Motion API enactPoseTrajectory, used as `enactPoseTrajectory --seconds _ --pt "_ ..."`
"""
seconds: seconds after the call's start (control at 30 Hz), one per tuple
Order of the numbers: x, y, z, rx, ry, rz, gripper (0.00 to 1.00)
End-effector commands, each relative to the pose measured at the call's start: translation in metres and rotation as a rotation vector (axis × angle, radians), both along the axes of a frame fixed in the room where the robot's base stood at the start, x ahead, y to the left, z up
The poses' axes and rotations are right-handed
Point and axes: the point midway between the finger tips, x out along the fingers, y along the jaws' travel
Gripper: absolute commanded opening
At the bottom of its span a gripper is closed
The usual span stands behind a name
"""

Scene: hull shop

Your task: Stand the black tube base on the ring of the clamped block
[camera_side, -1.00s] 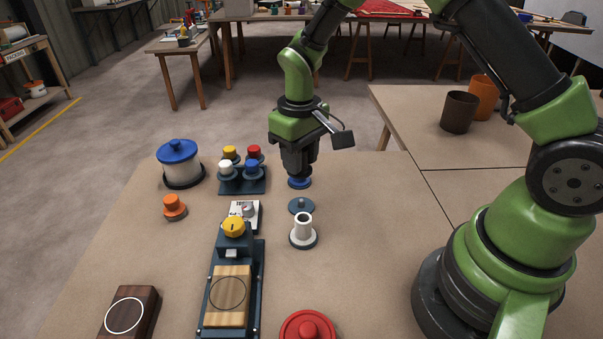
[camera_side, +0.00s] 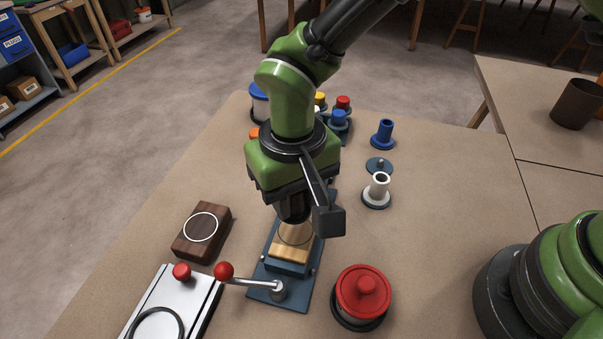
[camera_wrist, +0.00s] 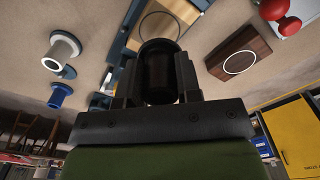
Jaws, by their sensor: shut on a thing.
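My gripper (camera_side: 293,212) is over the clamped block, pointing down. In the wrist view my gripper (camera_wrist: 160,85) is shut on the black tube base (camera_wrist: 160,62), a dark cylinder between the fingers. In the side view I cannot tell the tube from the dark fingers. The clamped block (camera_side: 289,252) is pale wood in a blue fixture (camera_side: 268,292). Its dark ring (camera_side: 299,241) is partly hidden by my gripper; in the wrist view the ring (camera_wrist: 181,12) shows just beyond the tube. I cannot tell whether the tube touches the block.
A red-knobbed clamp lever (camera_side: 250,281) crosses the near side. A dark wood block with a white ring (camera_side: 201,227) lies left; a red lidded pot (camera_side: 362,296) stands right. A white tube (camera_side: 377,188), small blue-grey lid (camera_side: 379,166) and blue tube (camera_side: 383,133) stand to the right.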

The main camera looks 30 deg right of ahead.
Motion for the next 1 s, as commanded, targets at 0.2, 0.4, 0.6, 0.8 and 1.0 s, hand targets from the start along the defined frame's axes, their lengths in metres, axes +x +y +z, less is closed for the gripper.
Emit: enactPoseTrajectory --seconds 0.2,0.4,0.6,0.8,1.0 --pt "0.0 -0.001 -0.024 -0.001 0.001 -0.001 0.07" --pt "0.0 -0.001 -0.037 0.0 0.001 -0.001 0.07" --pt "0.0 -0.001 -0.04 0.001 0.0 -0.001 0.07" --pt "0.0 -0.001 -0.04 0.001 0.0 -0.001 0.07" --pt "0.0 -0.001 -0.039 0.001 0.0 -0.001 0.07"
